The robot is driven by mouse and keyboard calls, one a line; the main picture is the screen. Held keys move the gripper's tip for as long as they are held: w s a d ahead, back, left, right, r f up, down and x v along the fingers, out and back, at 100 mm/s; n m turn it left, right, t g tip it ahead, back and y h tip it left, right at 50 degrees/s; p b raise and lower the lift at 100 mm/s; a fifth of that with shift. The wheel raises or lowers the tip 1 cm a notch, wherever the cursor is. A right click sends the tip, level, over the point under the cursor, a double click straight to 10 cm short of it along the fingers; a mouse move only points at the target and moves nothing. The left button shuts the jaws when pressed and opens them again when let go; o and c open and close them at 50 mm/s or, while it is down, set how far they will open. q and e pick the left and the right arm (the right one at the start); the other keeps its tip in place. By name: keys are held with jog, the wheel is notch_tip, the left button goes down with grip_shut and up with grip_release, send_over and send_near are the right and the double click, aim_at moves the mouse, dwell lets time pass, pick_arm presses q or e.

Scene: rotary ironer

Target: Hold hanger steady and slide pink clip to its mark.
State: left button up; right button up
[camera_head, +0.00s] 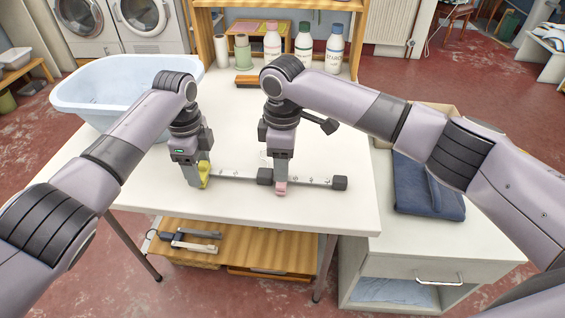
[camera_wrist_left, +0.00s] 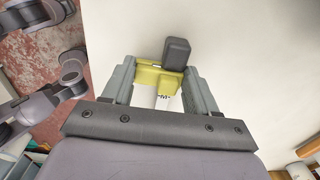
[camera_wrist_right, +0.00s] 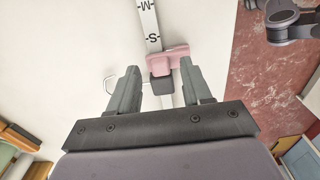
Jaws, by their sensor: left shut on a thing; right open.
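The hanger is a pale flat bar (camera_head: 235,176) with dark size marks, a black centre block (camera_head: 264,176) and black end caps, lying on the white table. My left gripper (camera_head: 199,184) is shut on the yellow clip (camera_wrist_left: 148,78) near the bar's left end cap (camera_wrist_left: 177,53). The pink clip (camera_head: 281,187) sits on the bar just right of the centre block. In the right wrist view the pink clip (camera_wrist_right: 168,58) is beside the block (camera_wrist_right: 161,88), close to the "S" mark, with "M" beyond. My right gripper (camera_wrist_right: 158,75) is open, its fingers on either side of the bar near the pink clip.
A pale blue tub (camera_head: 120,90) stands at the table's back left. Several bottles (camera_head: 304,45) and a brush (camera_head: 250,80) are at the back. A dark blue folded cloth (camera_head: 425,190) lies on the cabinet at right. The table front is clear.

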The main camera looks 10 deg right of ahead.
jog(key=shift+f, duration=0.55)
grip_shut()
jog(key=shift+s+d, duration=0.25)
jog(key=shift+d, duration=0.55)
jog(key=shift+s+d, duration=0.25)
jog(key=shift+d, duration=0.5)
jog(key=shift+s+d, duration=0.25)
jog(key=shift+d, duration=0.55)
grip_release()
jog(key=shift+r, duration=0.1)
